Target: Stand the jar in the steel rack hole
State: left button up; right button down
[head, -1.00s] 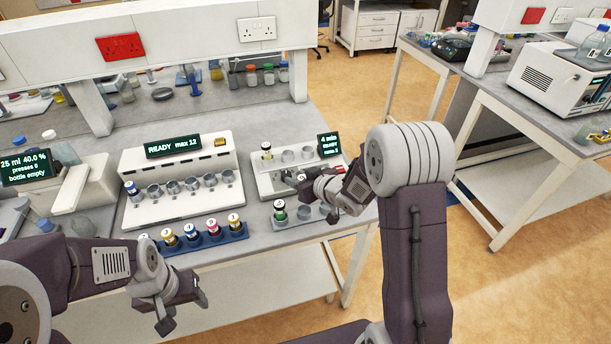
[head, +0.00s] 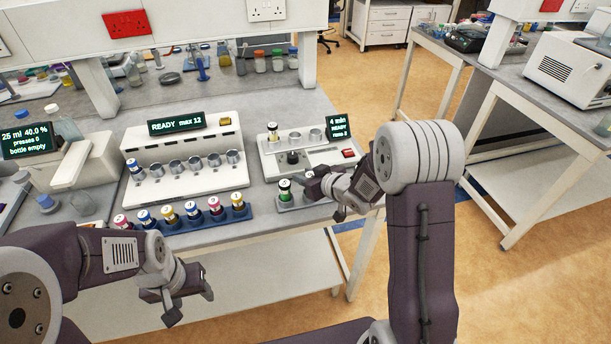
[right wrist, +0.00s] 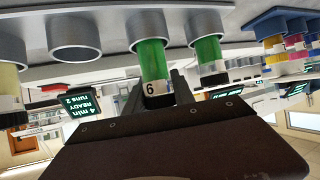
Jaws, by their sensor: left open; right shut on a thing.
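My right gripper (head: 312,188) is shut on a green jar (right wrist: 152,62) with a dark cap and the number 6, clear in the upside-down right wrist view. The jar's lower end meets a steel rack hole (right wrist: 148,27) and appears to be inside it; I cannot tell how deep. Beside it a second green jar (right wrist: 208,55) stands in its own hole; it also shows upright in the head view (head: 285,190). An empty hole (right wrist: 75,42) is on the other side. In the head view my gripper hides the held jar. My left gripper (head: 188,300) is open and empty.
A blue rack (head: 190,225) of several capped jars stands left of the steel rack. Behind are a white station with the "4 min READY" display (head: 338,127) and a longer white "READY max 12" unit (head: 175,123). The floor in front is clear.

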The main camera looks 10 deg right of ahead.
jog(key=shift+f+b, duration=0.5)
jog(key=shift+f, duration=0.05)
jog(key=c, duration=1)
grip_release()
jog(key=v, duration=0.9)
jog(key=shift+p, duration=0.45)
jog(key=shift+s, duration=0.1)
jog(key=a+r+n, duration=0.1)
jog(key=a+r, duration=0.2)
jog(key=a, duration=0.1)
jog(key=s+d+f+m+g+h, duration=0.2)
jog(key=s+f+g, duration=0.3)
jog(key=s, duration=0.4)
jog(key=s+d+f+m+g+h, duration=0.2)
jog(key=s+f+g, duration=0.3)
jog(key=s, duration=0.5)
jog(key=shift+s+d+f+m, duration=0.2)
jog(key=shift+f+m, duration=0.15)
jog(key=shift+m, duration=0.45)
